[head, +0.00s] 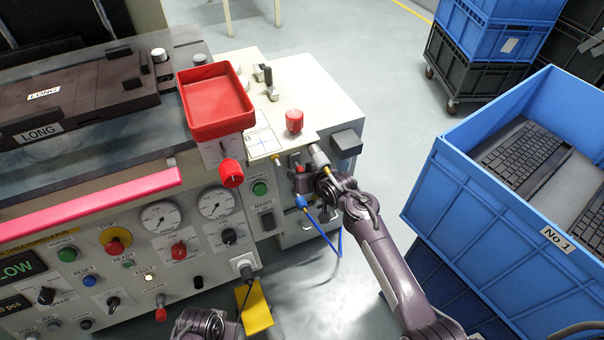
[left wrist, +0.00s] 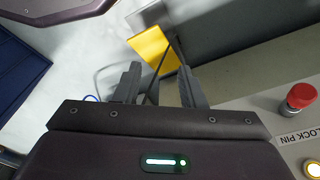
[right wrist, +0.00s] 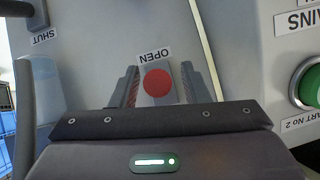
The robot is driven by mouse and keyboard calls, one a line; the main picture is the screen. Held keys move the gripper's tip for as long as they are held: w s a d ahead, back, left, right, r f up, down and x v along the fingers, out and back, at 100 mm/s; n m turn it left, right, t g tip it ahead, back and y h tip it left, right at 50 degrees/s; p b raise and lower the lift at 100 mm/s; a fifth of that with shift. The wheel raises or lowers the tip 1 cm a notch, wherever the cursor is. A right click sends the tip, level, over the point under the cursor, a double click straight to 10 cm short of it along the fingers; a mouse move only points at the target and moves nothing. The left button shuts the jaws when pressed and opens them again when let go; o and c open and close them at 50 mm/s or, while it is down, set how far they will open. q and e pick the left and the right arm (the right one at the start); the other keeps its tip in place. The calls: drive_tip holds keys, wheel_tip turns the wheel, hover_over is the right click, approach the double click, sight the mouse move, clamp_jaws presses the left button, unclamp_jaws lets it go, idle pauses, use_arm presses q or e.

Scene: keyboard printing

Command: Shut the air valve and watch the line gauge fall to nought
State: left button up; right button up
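In the right wrist view a round red knob (right wrist: 157,83), which looks like the air valve's handle end, sits at the OPEN label (right wrist: 154,56). A SHUT label (right wrist: 43,37) is farther left. My right gripper (right wrist: 160,74) has its fingers apart, one on each side of the knob, with small gaps showing; contact cannot be made out. In the head view that arm reaches the machine's right side and hides much of the valve. Two round dials (head: 160,217) (head: 215,202) are on the front panel; their readings are too small to tell. My left gripper (left wrist: 160,75) is open and empty.
A yellow plate (head: 254,307) with a dark cable hangs low at the panel. A blue hose (head: 331,243) loops below the valve. A red tray (head: 218,98) tops the machine. A blue crate (head: 473,205) of keyboards stands close right of my right arm.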

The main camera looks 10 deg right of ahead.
drive_tip(key=shift+s, duration=0.1)
drive_tip(key=shift+s+d+r, duration=0.15)
drive_tip(key=shift+s, duration=0.05)
use_arm(q)
wheel_tip(320, 180, down, 8)
drive_tip(key=s+a+p, duration=0.2)
drive_tip(key=p, duration=0.1)
drive_tip(key=shift+s, duration=0.35)
use_arm(e)
drive_tip(key=s+d+r, duration=0.1)
drive_tip(key=s+d, duration=0.2)
drive_tip(key=s, duration=0.4)
drive_tip(key=s+d+r, duration=0.1)
drive_tip(key=s+d, duration=0.2)
drive_tip(key=s, duration=0.4)
drive_tip(key=shift+d+r, duration=0.25)
drive_tip(key=shift+d, duration=0.15)
use_arm(q)
drive_tip(key=shift+a, duration=0.1)
